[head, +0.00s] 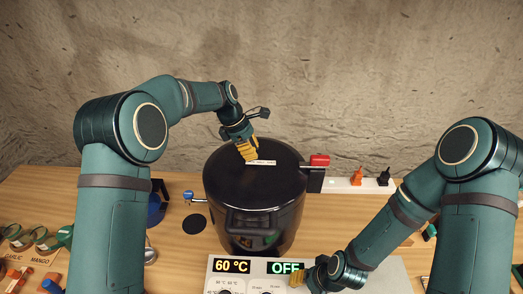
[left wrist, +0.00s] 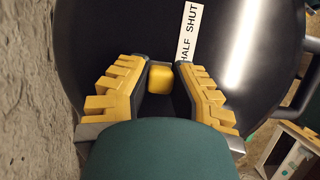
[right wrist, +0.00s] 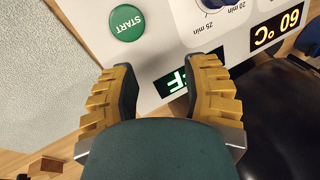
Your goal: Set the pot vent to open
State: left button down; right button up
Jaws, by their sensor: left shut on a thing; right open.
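The black pot (head: 230,190) stands on the wooden table with its dark lid on. A white label strip (head: 262,162) lies on the lid; in the left wrist view the label (left wrist: 188,35) shows "HALF" and "SHUT", and any further part is hidden. My left gripper (head: 247,152) reaches down onto the lid from above. In the left wrist view its fingers are shut on a small yellow vent knob (left wrist: 160,78) beside the label. My right gripper (head: 297,280) is open and empty above the control panel (head: 392,272), near the "OFF" display (head: 285,267).
The panel also shows 60 °C (head: 232,266) and a green START button (right wrist: 126,23). A red handle (head: 320,160) juts from the pot's right side, a blue-knobbed tap (head: 188,195) from its left. A power strip (head: 340,183) with plugs lies behind.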

pick_arm(q)
jog(key=shift+f, duration=0.2)
jog(key=c, duration=0.8)
grip_release()
jog(key=shift+r, duration=0.1)
jog(key=v, duration=1.2)
jog(key=shift+d, duration=0.1)
